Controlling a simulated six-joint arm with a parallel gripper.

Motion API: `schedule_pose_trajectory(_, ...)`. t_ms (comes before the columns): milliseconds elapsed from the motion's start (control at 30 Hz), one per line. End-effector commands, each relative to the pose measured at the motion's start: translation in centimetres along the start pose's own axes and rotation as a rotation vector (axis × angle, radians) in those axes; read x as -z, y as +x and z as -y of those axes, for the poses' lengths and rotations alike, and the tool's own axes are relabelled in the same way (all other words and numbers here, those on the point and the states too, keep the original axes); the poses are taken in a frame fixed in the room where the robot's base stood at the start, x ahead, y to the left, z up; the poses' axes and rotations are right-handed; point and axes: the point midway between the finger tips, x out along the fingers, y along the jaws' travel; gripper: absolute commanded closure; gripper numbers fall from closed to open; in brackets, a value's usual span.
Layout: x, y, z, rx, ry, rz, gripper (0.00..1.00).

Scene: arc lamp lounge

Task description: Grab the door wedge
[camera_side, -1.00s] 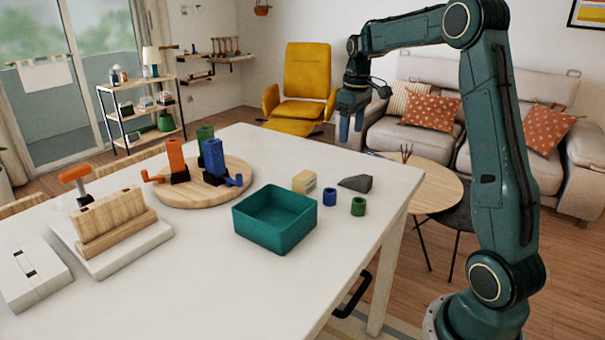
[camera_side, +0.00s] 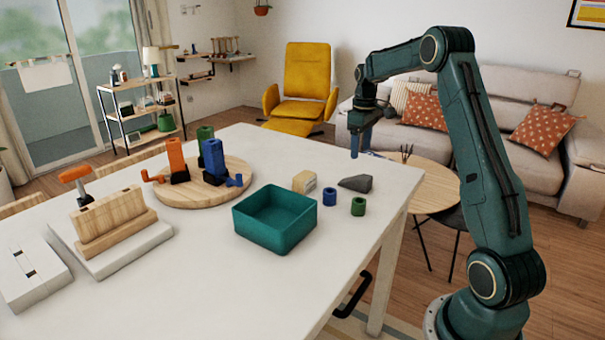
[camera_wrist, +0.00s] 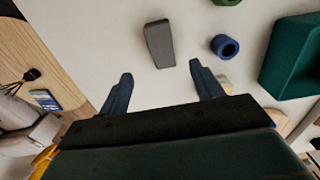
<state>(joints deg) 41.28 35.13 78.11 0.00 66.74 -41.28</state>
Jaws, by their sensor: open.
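The door wedge is a dark grey sloped block (camera_side: 355,184) near the right back edge of the white table. In the wrist view the wedge (camera_wrist: 160,44) lies beyond the fingertips, roughly in line with the gap between them. My gripper (camera_side: 361,149) is above the wedge and apart from it in the side view. Its two blue fingers (camera_wrist: 160,70) are spread open and empty in the wrist view.
A blue ring (camera_side: 329,196) and a green ring (camera_side: 358,206) stand close to the wedge. A light wooden block (camera_side: 304,181) sits to its left. A teal open bin (camera_side: 274,236) is in front. The table's right edge (camera_side: 403,205) is near.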

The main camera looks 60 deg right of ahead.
Motion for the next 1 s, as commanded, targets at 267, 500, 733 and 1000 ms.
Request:
schedule_pose_trajectory(267,0.0,4.3,0.1,0.002,0.000,0.002,0.35)
schedule_pose_trajectory(500,0.0,6.0,0.1,0.001,0.000,0.001,0.35)
schedule_pose_trajectory(733,0.0,6.2,0.1,0.000,0.000,0.000,0.35)
schedule_pose_trajectory(1000,-0.3,8.4,0.2,0.002,0.000,0.003,0.35)
